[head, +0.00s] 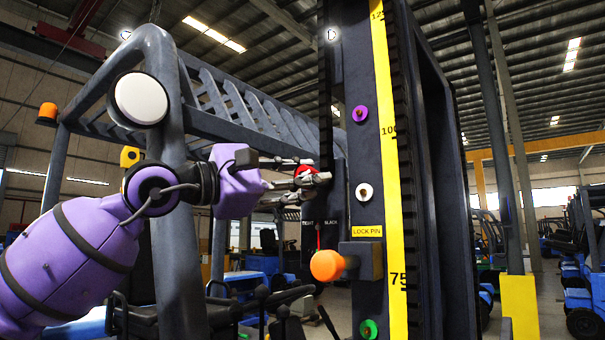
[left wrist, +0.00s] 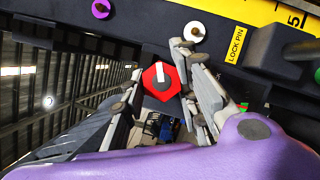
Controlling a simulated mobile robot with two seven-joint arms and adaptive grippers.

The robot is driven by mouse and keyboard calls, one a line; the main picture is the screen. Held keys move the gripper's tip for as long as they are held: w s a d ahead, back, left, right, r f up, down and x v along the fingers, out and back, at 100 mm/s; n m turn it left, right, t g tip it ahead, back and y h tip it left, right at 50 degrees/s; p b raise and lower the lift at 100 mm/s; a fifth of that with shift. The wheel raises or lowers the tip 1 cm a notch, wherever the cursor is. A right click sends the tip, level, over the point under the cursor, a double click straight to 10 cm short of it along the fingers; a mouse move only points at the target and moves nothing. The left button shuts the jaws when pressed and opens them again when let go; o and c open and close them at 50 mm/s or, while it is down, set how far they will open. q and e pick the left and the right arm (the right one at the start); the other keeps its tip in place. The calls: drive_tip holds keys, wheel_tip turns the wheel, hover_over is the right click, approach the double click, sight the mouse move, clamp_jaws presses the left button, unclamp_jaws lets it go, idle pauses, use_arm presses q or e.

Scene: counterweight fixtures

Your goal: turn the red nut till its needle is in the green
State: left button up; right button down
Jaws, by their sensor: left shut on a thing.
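The red nut (left wrist: 152,90) is a hexagon with a white bar on its face, on the dark fixture in the left wrist view. The fingers of my left gripper (left wrist: 163,70) stand on either side of it, shut on it. In the head view the red nut (head: 305,170) shows only partly between the fingertips of the left gripper (head: 311,172). A small green and red patch (left wrist: 243,106) shows beside the right finger in the wrist view. My right gripper is in neither view.
The dark mast (head: 367,210) carries a purple knob (head: 360,113), a white knob (head: 364,192), a green knob (head: 368,329) and an orange-ended lock pin (head: 327,265) below the gripper. A yellow scale (head: 389,150) runs up it. A grey frame post (head: 178,240) stands left, near my arm.

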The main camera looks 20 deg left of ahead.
use_arm(q)
drive_tip(key=shift+s+a+r, duration=0.15)
drive_tip(key=shift+a+r, duration=0.1)
drive_tip(key=shift+r, duration=0.35)
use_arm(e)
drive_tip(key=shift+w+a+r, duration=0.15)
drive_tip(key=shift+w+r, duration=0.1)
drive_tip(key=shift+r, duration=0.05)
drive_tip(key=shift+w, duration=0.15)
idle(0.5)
use_arm(q)
drive_tip(key=o, duration=0.9)
drive_tip(key=shift+c, duration=0.2)
drive_tip(key=shift+o, duration=0.8)
drive_tip(key=shift+w+f, duration=0.2)
drive_tip(key=shift+w, duration=0.05)
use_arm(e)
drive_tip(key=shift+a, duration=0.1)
use_arm(q)
drive_tip(key=shift+s+f, duration=0.1)
drive_tip(key=shift+f, duration=0.1)
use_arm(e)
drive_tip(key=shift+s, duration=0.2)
